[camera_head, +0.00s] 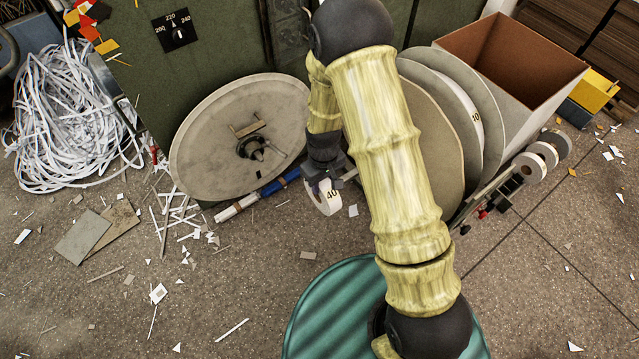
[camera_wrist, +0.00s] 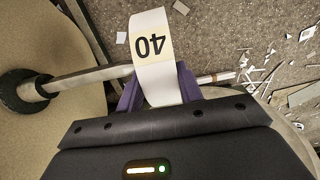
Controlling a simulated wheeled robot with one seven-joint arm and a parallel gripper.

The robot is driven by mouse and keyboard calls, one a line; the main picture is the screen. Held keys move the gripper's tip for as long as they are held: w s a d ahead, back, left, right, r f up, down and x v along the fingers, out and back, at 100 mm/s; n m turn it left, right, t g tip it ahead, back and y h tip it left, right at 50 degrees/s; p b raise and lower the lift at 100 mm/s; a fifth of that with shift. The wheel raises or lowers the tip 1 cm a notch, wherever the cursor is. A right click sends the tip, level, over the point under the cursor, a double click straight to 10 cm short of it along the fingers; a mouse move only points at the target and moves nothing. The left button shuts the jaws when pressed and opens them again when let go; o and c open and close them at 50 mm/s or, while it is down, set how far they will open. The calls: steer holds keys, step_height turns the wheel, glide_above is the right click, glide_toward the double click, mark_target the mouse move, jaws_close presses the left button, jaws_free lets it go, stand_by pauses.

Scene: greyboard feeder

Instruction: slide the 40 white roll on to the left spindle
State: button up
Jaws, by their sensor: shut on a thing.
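The white roll marked 40 (camera_head: 327,197) shows just below my forearm in the head view. It also shows in the wrist view (camera_wrist: 152,50), label upside down. My gripper (camera_wrist: 158,90) is shut on it between purple fingers. The left spindle (camera_head: 258,150) sticks out of the hub of the large pale disc (camera_head: 205,150); the roll is right of and below it, apart. In the wrist view a metal shaft (camera_wrist: 90,78) runs from a black hub towards the roll. I cannot tell whether it passes behind or into the roll.
More large discs (camera_head: 435,145) stand right of my arm, one bearing a roll marked 10 (camera_head: 475,116). A blue-and-white rod (camera_head: 250,197) lies below the left disc. Small rolls (camera_head: 536,166) are at the right, beside an open bin (camera_head: 535,95). Paper scraps litter the floor.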

steer(key=shift+w+d+p, duration=0.65)
steer(key=shift+w+d, duration=1.05)
steer(key=shift+d, duration=0.85)
steer(key=shift+w+d+p, duration=0.6)
steer(key=shift+w+d, duration=1.15)
steer(key=shift+d, duration=0.75)
steer(key=shift+w+d+p, duration=0.65)
steer(key=shift+w+d, duration=1.05)
steer(key=shift+d, duration=0.85)
steer(key=o, duration=1.1)
step_height(320, 180, up, 17)
steer(key=p, duration=0.6)
steer(key=shift+r, duration=0.2)
